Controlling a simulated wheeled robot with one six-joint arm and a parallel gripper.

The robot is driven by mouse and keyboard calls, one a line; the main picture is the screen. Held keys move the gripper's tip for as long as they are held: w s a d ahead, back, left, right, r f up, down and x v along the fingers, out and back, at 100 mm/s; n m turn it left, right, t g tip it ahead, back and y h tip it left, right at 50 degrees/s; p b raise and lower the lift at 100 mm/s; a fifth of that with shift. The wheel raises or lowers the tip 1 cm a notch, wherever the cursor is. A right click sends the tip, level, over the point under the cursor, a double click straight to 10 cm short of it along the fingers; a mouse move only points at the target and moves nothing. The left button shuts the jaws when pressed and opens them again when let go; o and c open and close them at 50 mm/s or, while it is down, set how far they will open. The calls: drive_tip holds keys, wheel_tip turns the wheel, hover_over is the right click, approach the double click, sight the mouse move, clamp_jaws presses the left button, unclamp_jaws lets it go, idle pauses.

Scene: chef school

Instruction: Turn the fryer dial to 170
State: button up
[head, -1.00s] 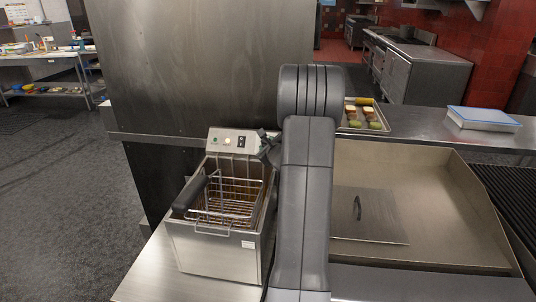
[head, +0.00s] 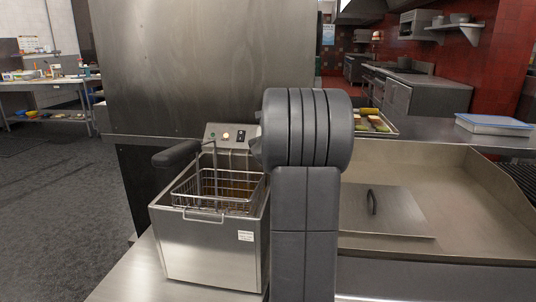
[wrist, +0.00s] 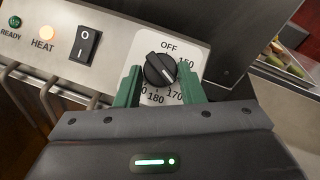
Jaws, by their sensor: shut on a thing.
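The fryer (head: 200,245) stands on the counter in the head view, its control panel (head: 215,130) at the back. My arm hides the dial there. In the wrist view the round black dial (wrist: 160,71) sits on a white scale plate with OFF at the top, 150 at upper right, and 170 and 180 below. Its white pointer mark faces lower right, roughly between 150 and 170. My gripper (wrist: 160,75) is shut on the dial, a green finger at each side. The fingers hide parts of the scale.
A black rocker switch (wrist: 86,47), a lit HEAT lamp (wrist: 46,33) and a green READY lamp (wrist: 15,22) lie left of the dial. A wire basket (head: 218,190) sits in the fryer.

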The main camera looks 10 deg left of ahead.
drive_tip(key=shift+a+f+m+t+h+b, duration=0.15)
drive_tip(key=shift+m+h+b, duration=0.4)
drive_tip(key=shift+b, duration=1)
drive_tip(key=shift+a+f+m+t+h+b, duration=0.2)
drive_tip(key=shift+m+b, duration=0.55)
drive_tip(key=shift+b, duration=0.75)
drive_tip(key=shift+d+r+m+h+b, duration=0.1)
drive_tip(key=shift+r+m+h+b, duration=0.2)
drive_tip(key=shift+m+b, duration=0.45)
drive_tip(key=shift+m+h+b, duration=0.35)
drive_tip(key=shift+b, duration=0.35)
drive_tip(key=o, duration=1)
drive_tip(key=shift+s, duration=0.15)
drive_tip(key=s, duration=0.4)
drive_tip(key=s+r, duration=0.1)
drive_tip(key=s, duration=0.4)
drive_tip(key=s+r+p, duration=0.1)
drive_tip(key=s, duration=0.3)
drive_tip(key=shift+s, duration=0.25)
